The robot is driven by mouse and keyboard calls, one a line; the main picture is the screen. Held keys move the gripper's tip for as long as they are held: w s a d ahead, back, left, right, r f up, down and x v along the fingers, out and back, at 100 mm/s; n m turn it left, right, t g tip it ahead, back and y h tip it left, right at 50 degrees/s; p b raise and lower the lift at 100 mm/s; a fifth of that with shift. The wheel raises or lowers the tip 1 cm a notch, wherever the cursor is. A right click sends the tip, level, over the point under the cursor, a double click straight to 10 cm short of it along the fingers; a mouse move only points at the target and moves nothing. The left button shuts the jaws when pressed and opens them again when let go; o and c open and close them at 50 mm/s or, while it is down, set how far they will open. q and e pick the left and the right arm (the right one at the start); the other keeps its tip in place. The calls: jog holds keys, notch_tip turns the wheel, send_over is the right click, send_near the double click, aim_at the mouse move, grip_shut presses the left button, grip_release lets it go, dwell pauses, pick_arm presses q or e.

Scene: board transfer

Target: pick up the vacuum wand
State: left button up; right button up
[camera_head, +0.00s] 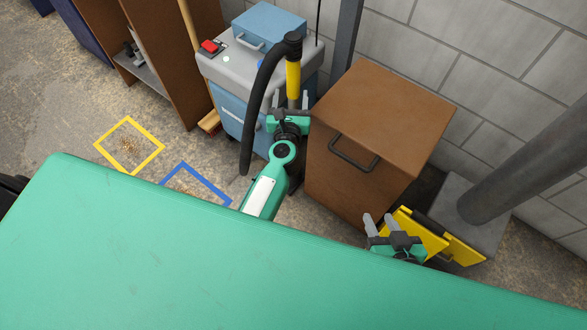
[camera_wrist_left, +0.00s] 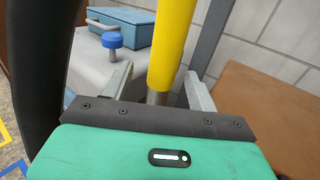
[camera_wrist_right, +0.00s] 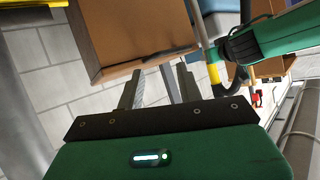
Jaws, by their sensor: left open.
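The vacuum wand (camera_head: 293,78) is a yellow tube with a black top joined to a thick black hose, standing upright in front of the blue-grey vacuum machine (camera_head: 235,70). My left gripper (camera_head: 290,100) is open at its lower part. In the left wrist view the yellow wand (camera_wrist_left: 172,40) and its grey metal lower end lie between the two spread fingers, nearer the right one; contact cannot be told. The wand's lower end is hidden in the head view. My right gripper (camera_head: 379,219) is open and empty, low in front of the brown cabinet.
The brown cabinet (camera_head: 380,115) with a dark handle stands close right of the wand. A yellow folded sign (camera_head: 425,232) and a grey post (camera_head: 520,165) are at the right. Yellow (camera_head: 128,144) and blue (camera_head: 187,170) floor squares lie left. My green body fills the foreground.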

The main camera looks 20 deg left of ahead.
pick_arm(q)
jog(key=shift+d+f+b+x, duration=0.15)
jog(key=shift+b+x, duration=0.1)
jog(key=shift+x, duration=1.2)
jog(key=shift+d+f+b+x, duration=0.1)
jog(key=shift+f+b+x, duration=0.1)
jog(key=shift+x, duration=1.25)
pick_arm(e)
jog(key=shift+a+r+t+y, duration=0.2)
jog(key=shift+a+t+y, duration=0.2)
jog(key=shift+a+t, duration=0.25)
pick_arm(q)
jog(key=c, duration=1)
